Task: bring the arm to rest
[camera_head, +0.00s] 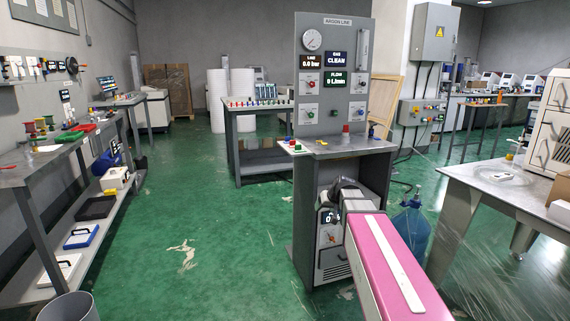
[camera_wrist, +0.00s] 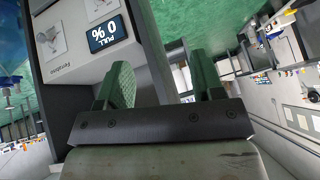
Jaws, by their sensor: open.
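My gripper (camera_wrist: 162,72) shows in the wrist view with its two green-padded fingers apart and nothing between them. A grey-white unit with a dark display (camera_wrist: 107,33) reading 0 % stands beside the left finger, tilted in that view. I cannot tell whether the finger touches it. In the head view my pink arm link (camera_head: 392,262) reaches from the bottom edge toward the argon line stand. My fingers cannot be made out clearly there.
The argon line panel (camera_head: 333,40) stands over a narrow bench top (camera_head: 343,147), close to my arm. A blue jug (camera_head: 411,225) is on the floor to its right. A light table (camera_head: 475,178) is at right, a long bench (camera_head: 40,172) at left. Green floor between is open.

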